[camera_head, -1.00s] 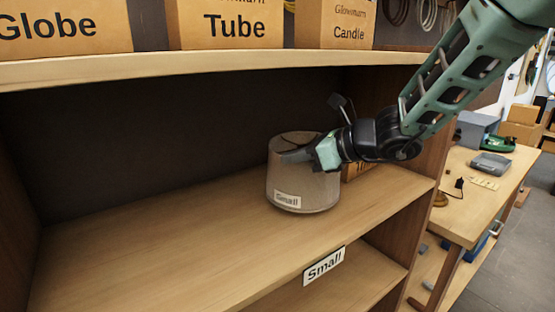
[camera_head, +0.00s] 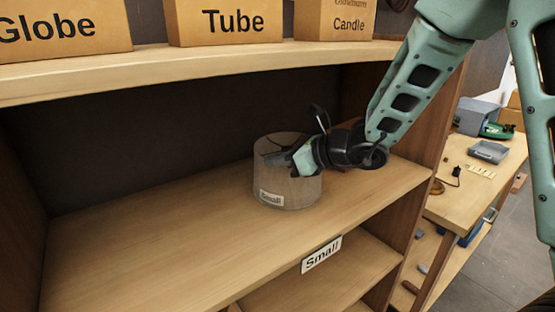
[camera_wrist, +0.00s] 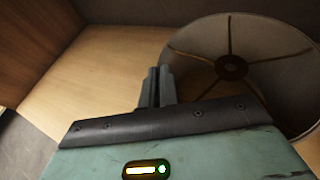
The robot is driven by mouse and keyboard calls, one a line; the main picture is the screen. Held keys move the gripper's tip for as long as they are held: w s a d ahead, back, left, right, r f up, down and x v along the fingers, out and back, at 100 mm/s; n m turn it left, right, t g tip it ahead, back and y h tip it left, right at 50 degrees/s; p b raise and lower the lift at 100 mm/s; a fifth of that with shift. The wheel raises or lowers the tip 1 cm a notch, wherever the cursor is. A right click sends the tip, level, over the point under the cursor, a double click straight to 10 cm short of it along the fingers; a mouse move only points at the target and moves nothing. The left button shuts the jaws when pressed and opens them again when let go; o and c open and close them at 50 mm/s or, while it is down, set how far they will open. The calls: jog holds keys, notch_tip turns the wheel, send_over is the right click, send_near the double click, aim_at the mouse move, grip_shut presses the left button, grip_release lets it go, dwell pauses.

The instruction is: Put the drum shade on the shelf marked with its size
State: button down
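The drum shade (camera_head: 290,185) is grey-beige with a "Small" label on its lower side. It is upright at the middle-right of the shelf board (camera_head: 170,235) whose front edge bears a "Small" sign (camera_head: 321,255). I cannot tell whether its base touches the board. My gripper (camera_head: 284,158) comes from the right at the shade's top rim. In the wrist view my gripper's fingers (camera_wrist: 156,88) are close together at the rim's left side, apparently with the wall between them. The shade's open top and spokes (camera_wrist: 232,68) show to their right.
An upper shelf (camera_head: 200,68) holds Globe (camera_head: 65,25), Tube (camera_head: 232,22) and Candle (camera_head: 348,22) boxes above the bay. The left part of the board is clear. A lower shelf (camera_head: 330,290) lies below. A workbench (camera_head: 470,185) with a grey tray stands at right.

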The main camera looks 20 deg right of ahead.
jog(key=c, duration=1.6)
grip_release()
jog(key=b+v, duration=0.3)
jog(key=v, duration=0.9)
jog(key=s+a+f+n+g+h, duration=0.1)
jog(key=s+a+f+n+g, duration=0.3)
jog(key=s+a+n+g, duration=0.25)
jog(key=s+a+f+n+g, duration=0.3)
jog(key=s+a+n, duration=0.3)
jog(key=s+n, duration=0.25)
jog(key=s+f+n+h, duration=0.5)
jog(key=s+n+h, duration=0.2)
jog(key=n, duration=1.2)
jog(key=s, duration=0.2)
jog(key=shift+s+d+n+h, duration=0.25)
jog(key=shift+s+n+h, duration=0.1)
jog(key=shift+n+h, duration=0.05)
jog(key=shift+f, duration=0.15)
